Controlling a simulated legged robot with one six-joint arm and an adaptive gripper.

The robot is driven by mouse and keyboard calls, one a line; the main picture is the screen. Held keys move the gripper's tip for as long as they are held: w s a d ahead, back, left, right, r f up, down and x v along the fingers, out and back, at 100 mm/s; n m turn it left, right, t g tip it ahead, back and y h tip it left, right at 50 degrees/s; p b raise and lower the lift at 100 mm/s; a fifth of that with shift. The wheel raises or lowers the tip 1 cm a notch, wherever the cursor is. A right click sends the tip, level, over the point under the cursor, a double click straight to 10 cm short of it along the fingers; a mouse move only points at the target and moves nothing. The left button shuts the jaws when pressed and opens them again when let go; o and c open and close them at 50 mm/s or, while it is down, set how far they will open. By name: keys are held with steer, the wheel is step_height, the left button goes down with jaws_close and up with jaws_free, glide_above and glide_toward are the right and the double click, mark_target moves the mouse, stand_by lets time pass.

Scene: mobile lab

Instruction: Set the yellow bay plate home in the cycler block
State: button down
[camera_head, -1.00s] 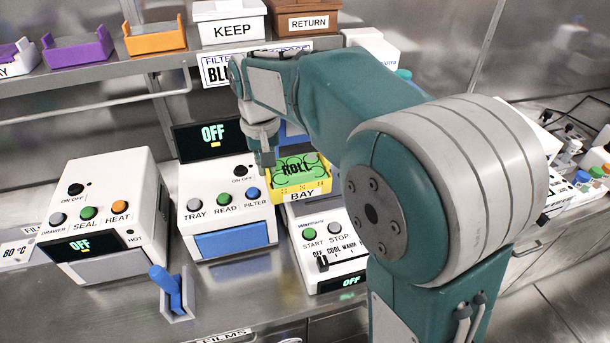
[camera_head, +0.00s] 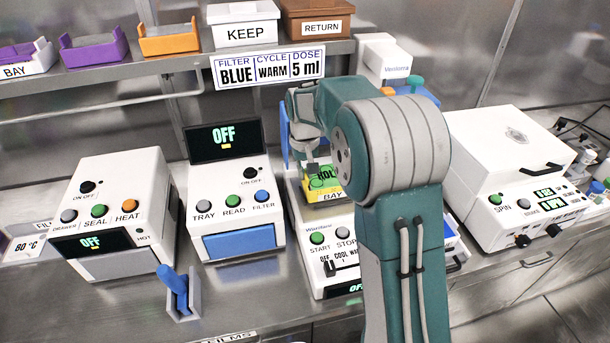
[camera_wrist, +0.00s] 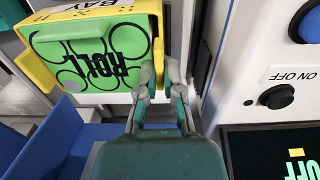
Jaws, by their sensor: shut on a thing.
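The yellow bay plate (camera_head: 325,196) has a green top marked ROLL and a front label BAY. It is partly behind my arm in the head view. In the wrist view the plate (camera_wrist: 165,12) lies at upper left, tilted in the picture. My gripper (camera_wrist: 160,75) is shut on one edge of it; in the head view my gripper (camera_head: 311,170) comes down on its left side. The white cycler block (camera_head: 306,234), with START and STOP buttons and a COOL/WARM slider, is below and around the plate in the picture. Contact between plate and block cannot be told.
A white reader (camera_head: 240,207) stands close on the left, its screen (camera_head: 223,140) showing OFF. A white spinner (camera_head: 510,170) stands right. A shelf above carries KEEP (camera_head: 240,22) and RETURN (camera_head: 318,18) boxes.

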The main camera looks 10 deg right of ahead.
steer(key=shift+f, duration=0.65)
steer(key=c, duration=0.8)
jaws_free()
steer(key=shift+r, duration=0.1)
step_height(320, 180, up, 12)
steer(key=s+r+t, duration=0.1)
steer(key=s+r, duration=0.2)
steer(key=s, duration=0.4)
steer(key=s+r+t, duration=0.2)
steer(key=s+r, duration=0.1)
steer(key=s, duration=0.5)
steer(key=s+f+t, duration=0.1)
steer(key=s, duration=0.4)
steer(key=s+f, duration=0.2)
steer(key=s, duration=0.3)
steer(key=s+f+t, duration=0.1)
steer(key=s, duration=0.5)
steer(key=shift+s+f+t, duration=0.1)
steer(key=shift+f+t, duration=0.2)
steer(key=shift+f, duration=0.05)
